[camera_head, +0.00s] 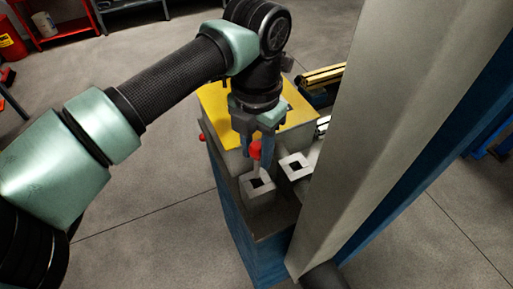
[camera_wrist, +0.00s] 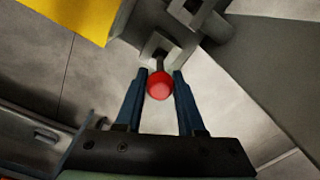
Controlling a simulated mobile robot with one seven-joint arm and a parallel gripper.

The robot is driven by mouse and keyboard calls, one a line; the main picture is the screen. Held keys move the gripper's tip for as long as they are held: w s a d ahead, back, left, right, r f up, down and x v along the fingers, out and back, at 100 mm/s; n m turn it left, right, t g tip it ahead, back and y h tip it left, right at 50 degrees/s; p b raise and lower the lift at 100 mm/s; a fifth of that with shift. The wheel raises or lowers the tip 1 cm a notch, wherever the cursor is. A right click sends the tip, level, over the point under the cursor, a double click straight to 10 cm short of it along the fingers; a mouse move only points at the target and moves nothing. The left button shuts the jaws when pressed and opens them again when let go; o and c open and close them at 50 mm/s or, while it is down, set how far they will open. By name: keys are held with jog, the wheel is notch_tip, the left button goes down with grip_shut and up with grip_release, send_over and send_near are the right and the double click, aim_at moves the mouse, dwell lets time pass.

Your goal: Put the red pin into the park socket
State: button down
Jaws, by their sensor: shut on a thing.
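My gripper (camera_head: 261,154) points down over the pedestal and is shut on the red pin (camera_head: 255,149). In the wrist view, the pin's round red head (camera_wrist: 159,86) sits between the two blue fingers of my gripper (camera_wrist: 160,74). Its thin grey shaft runs toward the nearer square socket (camera_wrist: 146,51). That socket (camera_head: 257,199) is a grey block with a dark square hole, just below the pin in the head view. I cannot tell whether the shaft tip is in the hole or above it. A second, similar socket (camera_head: 295,174) stands to its right. Neither bears a readable label.
The blue pedestal (camera_head: 228,221) has a yellow top plate (camera_head: 218,107) behind the sockets. A large grey column (camera_head: 370,140) stands close on the right. Red shelving (camera_head: 75,27) stands at the far left. Grey floor (camera_head: 145,215) is open to the left of the pedestal.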

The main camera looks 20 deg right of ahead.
aim_at(257, 177)
jog(key=shift+f, duration=0.2)
dwell(0.4)
jog(key=shift+f+b, duration=1.55)
jog(key=shift+f, duration=0.1)
jog(key=shift+f, duration=0.3)
jog(key=shift+f+b, duration=0.75)
jog(key=shift+b, duration=0.15)
grip_release()
jog(key=shift+r, duration=0.1)
